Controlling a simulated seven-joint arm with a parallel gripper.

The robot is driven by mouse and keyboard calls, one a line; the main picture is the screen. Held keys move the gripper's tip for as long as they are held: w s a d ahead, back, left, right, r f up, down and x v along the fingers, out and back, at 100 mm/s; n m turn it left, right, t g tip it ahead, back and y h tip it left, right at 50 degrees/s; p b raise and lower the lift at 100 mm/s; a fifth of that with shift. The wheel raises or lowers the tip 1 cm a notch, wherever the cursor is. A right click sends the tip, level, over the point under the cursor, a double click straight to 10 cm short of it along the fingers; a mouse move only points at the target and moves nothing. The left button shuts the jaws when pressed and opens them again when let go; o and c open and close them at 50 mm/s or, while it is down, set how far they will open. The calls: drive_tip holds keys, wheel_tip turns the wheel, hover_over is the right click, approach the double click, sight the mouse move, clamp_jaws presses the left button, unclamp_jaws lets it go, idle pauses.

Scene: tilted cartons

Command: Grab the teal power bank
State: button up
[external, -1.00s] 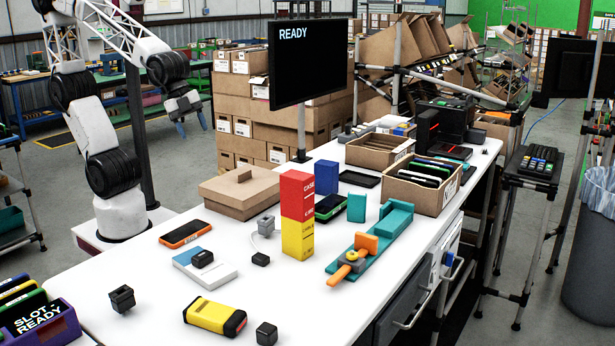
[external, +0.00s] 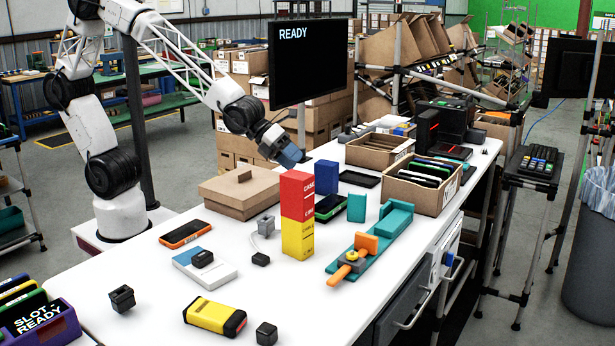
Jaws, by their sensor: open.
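My gripper (external: 298,158) is open, in the air in front of the monitor's lower edge, up and left of the teal block. Its fingers are small here and look empty.
The tall red and yellow stack (external: 298,215) stands left of the teal block. A closed carton (external: 232,197) is further left. An open carton of devices (external: 411,190) is at right. The monitor (external: 308,60) rises behind. A yellow-black pack (external: 214,316) lies in front.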

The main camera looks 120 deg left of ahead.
drive_tip(key=w+a+f+m+t, duration=0.1)
drive_tip(key=w+a+f+m, duration=0.1)
drive_tip(key=a+f+m, duration=0.1)
drive_tip(key=w+a+f+m+t, duration=0.1)
drive_tip(key=w+a+f+m, duration=0.2)
drive_tip(key=w+a+f+m+y, duration=0.1)
drive_tip(key=w+a+f+m, duration=0.1)
drive_tip(key=a+f+m, duration=0.1)
drive_tip(key=shift+w+a+f+m+t, duration=0.2)
drive_tip(key=shift+a+f+m+t, duration=0.15)
drive_tip(key=shift+f, duration=0.2)
drive_tip(key=shift+w+a+f+m+t, duration=0.15)
drive_tip(key=shift+a+f+m+t, duration=0.1)
drive_tip(key=shift+f, duration=0.1)
drive_tip(key=shift+x, duration=1.3)
drive_tip(key=shift+w, duration=0.1)
hover_over(356, 221)
drive_tip(key=a, duration=0.1)
drive_tip(key=shift+s+f, duration=0.3)
drive_tip(key=shift+f, duration=0.55)
clamp_jaws()
